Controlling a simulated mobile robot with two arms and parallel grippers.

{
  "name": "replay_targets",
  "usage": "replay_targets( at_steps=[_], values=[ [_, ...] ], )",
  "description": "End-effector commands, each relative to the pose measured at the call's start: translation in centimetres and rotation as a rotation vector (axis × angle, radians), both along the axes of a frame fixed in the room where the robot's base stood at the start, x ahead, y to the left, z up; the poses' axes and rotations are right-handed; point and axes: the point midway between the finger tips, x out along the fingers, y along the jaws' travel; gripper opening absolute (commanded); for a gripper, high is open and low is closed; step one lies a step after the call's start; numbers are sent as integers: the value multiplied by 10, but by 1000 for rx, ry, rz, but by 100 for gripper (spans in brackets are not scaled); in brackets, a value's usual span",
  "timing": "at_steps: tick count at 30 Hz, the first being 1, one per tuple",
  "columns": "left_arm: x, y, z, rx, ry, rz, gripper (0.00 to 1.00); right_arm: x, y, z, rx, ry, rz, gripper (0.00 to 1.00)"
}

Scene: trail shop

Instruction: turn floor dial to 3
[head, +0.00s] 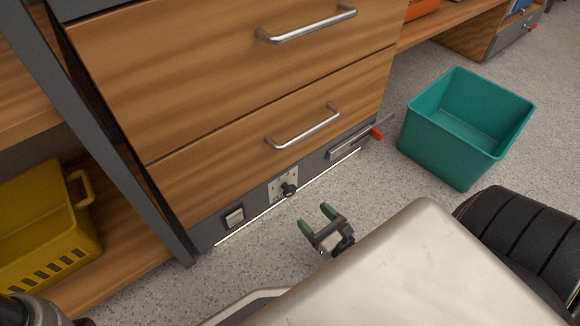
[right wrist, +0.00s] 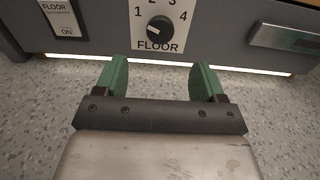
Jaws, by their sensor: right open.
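The floor dial (head: 289,189) is a small black knob on a pale plate in the grey plinth below the wooden drawers. In the right wrist view the dial (right wrist: 160,27) sits above the word FLOOR, with numbers 1 to 4 around it. A light mark shows at the knob's left side, below the 1; I cannot tell the exact setting. My right gripper (head: 315,217) is open and empty, its green fingers toward the plinth. In the wrist view the gripper (right wrist: 159,72) is centred below the dial and apart from it. My left gripper is not in view.
A FLOOR rocker switch (head: 234,216), marked ON, is left of the dial. A metal slide with a red end (head: 377,133) is to its right. A light strip glows under the plinth. A teal bin (head: 463,143) stands right, a yellow crate (head: 40,225) left. Drawer handles (head: 303,127) project above.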

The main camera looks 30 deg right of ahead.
Motion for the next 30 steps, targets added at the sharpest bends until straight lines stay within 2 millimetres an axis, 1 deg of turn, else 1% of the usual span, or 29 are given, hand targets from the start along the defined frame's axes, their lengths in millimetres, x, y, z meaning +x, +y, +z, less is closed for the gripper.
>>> replay_targets(
  at_steps=[5, 12, 16, 18, 22, 30],
  values=[
    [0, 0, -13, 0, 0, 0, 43, 25, 2, -2, -3, -9, 0, 70],
    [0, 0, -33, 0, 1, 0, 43, 71, 6, -2, 1, -8, -2, 70],
    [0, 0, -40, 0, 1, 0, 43, 90, 7, -1, 1, -6, -2, 70],
    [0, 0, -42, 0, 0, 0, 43, 97, 7, 0, 0, -5, -2, 70],
    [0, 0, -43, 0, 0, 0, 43, 104, 8, 1, 0, -4, 0, 70],
    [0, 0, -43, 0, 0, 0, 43, 105, 8, 1, 0, -3, 0, 70]
  ],
)
